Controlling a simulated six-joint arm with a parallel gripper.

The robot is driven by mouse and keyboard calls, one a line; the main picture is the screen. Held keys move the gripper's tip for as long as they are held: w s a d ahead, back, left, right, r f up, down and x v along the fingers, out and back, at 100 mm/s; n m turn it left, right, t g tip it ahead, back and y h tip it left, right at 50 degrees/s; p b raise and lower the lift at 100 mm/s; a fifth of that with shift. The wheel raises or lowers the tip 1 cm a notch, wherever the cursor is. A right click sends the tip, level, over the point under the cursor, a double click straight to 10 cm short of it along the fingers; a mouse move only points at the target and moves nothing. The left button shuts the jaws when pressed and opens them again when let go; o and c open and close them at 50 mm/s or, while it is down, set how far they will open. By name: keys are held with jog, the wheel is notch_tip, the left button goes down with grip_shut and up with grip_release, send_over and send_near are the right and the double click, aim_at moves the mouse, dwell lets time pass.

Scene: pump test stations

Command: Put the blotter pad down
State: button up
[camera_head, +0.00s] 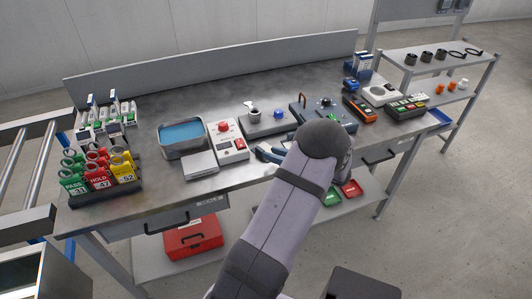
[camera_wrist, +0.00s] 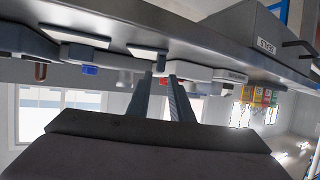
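A flat pale grey-white slab (camera_head: 199,165) lies on the bench in front of the blue-filled tray (camera_head: 183,136). It may be the blotter pad, but the frames do not make this certain. In the wrist view, my gripper (camera_wrist: 161,77) shows two dark fingers standing apart. I see background between them and no pad held there. In the head view my arm hides most of the gripper, and only a bit of blue and white shows at its left side.
Right of the slab stands a box with a red button (camera_head: 223,127). A station with a blue knob (camera_head: 278,114) stands behind. Tagged racks (camera_head: 100,172) stand at the left end. In the wrist view the bench front and drawer (camera_wrist: 268,45) are close.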

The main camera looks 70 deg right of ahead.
jog(key=shift+v, duration=2.6)
